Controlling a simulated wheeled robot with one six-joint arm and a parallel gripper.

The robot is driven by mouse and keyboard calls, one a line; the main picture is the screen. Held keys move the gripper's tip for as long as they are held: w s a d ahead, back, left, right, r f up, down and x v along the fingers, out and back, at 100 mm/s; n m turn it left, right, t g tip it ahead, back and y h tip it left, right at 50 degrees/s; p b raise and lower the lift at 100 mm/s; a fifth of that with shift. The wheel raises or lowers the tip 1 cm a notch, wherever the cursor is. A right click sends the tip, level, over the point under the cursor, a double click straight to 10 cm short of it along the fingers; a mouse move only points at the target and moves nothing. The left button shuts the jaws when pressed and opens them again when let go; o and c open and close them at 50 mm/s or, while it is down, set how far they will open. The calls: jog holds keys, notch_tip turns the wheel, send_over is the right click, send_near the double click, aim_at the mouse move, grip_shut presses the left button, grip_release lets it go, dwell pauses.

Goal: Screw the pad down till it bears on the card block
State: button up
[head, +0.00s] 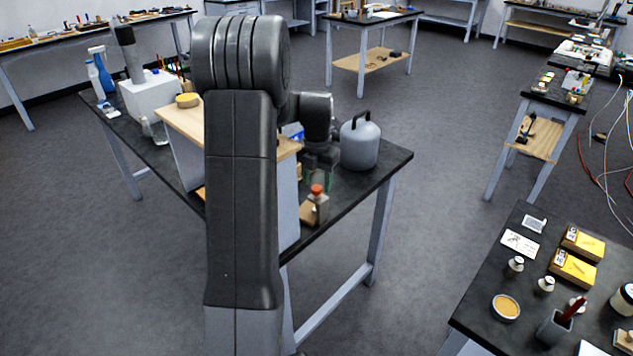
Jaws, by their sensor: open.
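My gripper (320,167) is partly in view above the right part of the dark workbench (392,160), under my dark wrist. Its jaws are open, with small green parts showing near their ends. I cannot make out the pad, its screw or the card block; my own upright arm covers the middle of the bench. A wood-topped grey stand (188,165) shows to the left of my arm. I cannot tell what, if anything, lies between the jaws.
A grey jug (360,142) stands right of my gripper. A small bottle with an orange top (317,204) stands near the bench's front edge. A white box (150,98) and blue spray bottle (101,72) stand at left. Another dark table (490,305) is at lower right.

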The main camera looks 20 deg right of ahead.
jog(key=shift+f, duration=0.7)
jog(key=c, duration=1)
jog(key=shift+o, duration=0.2)
jog(key=shift+m, duration=0.4)
